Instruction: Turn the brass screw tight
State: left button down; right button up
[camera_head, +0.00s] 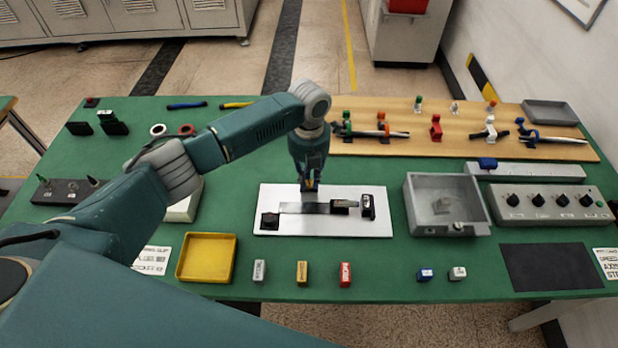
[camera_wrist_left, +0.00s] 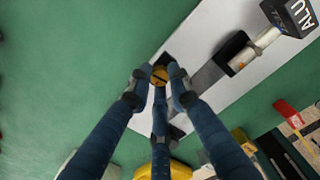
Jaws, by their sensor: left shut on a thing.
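On the plate lies a grey metal strip (camera_head: 302,208) with a dark block at each end. My right gripper is not in view.
A grey open bin (camera_head: 412,212) stands right of the plate and a yellow tray (camera_head: 207,282) front left. Several small labelled blocks line the front edge. A wooden board (camera_head: 560,146) with clamps lies at the back right.

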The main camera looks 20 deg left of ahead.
aim_at(309, 182)
pick_arm(q)
jog(key=c, duration=1.6)
grip_release()
jog(key=shift+w+r, duration=0.1)
jog(key=shift+r, duration=0.05)
jog(key=shift+c, duration=0.2)
notch_tip(309, 182, up, 12)
